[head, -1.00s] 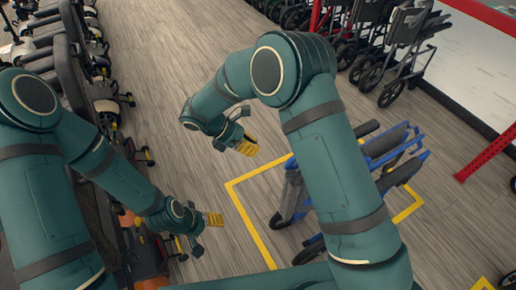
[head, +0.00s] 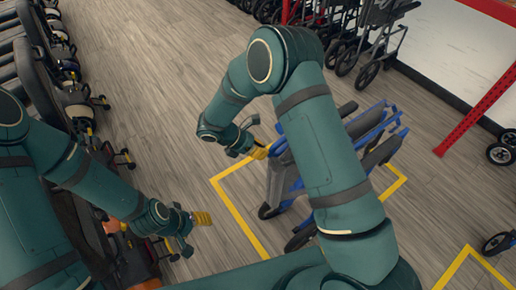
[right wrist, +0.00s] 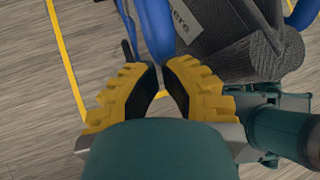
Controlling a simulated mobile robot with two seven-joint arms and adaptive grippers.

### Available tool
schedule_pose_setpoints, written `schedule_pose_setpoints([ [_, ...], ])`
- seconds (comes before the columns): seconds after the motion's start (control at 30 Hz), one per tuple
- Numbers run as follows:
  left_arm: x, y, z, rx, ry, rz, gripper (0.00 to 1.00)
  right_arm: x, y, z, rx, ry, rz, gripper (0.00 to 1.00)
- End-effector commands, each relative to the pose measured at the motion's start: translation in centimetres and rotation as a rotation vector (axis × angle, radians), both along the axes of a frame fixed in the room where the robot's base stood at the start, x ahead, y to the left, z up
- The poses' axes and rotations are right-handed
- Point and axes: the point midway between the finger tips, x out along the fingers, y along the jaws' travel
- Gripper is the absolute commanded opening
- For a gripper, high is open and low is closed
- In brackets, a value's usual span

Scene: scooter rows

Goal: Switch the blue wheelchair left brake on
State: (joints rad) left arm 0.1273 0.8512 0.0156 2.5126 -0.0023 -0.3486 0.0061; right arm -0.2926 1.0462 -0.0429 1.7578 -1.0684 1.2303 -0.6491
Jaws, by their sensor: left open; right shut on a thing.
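The blue wheelchair (head: 284,176) stands upright on the wood floor right of centre in the head view, partly hidden by my right arm. My right gripper (head: 260,152) is at its blue frame on the left side. In the right wrist view, the yellow fingers of this gripper (right wrist: 161,84) are closed together at the blue tube (right wrist: 157,28). I cannot tell which part of the wheelchair they grip. A dark thin bar (right wrist: 128,25) runs beside the tube, and I cannot identify the left brake. My left gripper (head: 197,230) is open and empty, low and to the left.
Yellow floor lines (head: 238,222) run around the wheelchair. Scooters (head: 85,105) line the left side. Folded dark wheelchairs (head: 375,40) stand at the back right, near a red post (head: 478,112). Clear floor lies between the rows.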

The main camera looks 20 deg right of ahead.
Motion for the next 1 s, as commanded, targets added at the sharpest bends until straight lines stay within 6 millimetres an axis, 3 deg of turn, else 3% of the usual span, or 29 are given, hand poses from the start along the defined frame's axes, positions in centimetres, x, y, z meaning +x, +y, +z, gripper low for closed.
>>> schedule_pose_setpoints([
  [0.2,0.0,0.0,-0.3,0.000,0.000,0.000,0.66,0.0,0.0,-0.3,-0.011,-0.002,0.000,0.00],
  [0.6,0.6,0.1,-4.3,0.003,-0.016,0.003,0.66,0.5,-1.5,-4.5,-0.220,-0.077,0.001,0.00],
  [1.0,0.8,0.1,-4.4,0.004,-0.019,0.003,0.66,0.7,-1.9,-4.5,-0.252,-0.091,-0.001,0.00],
])
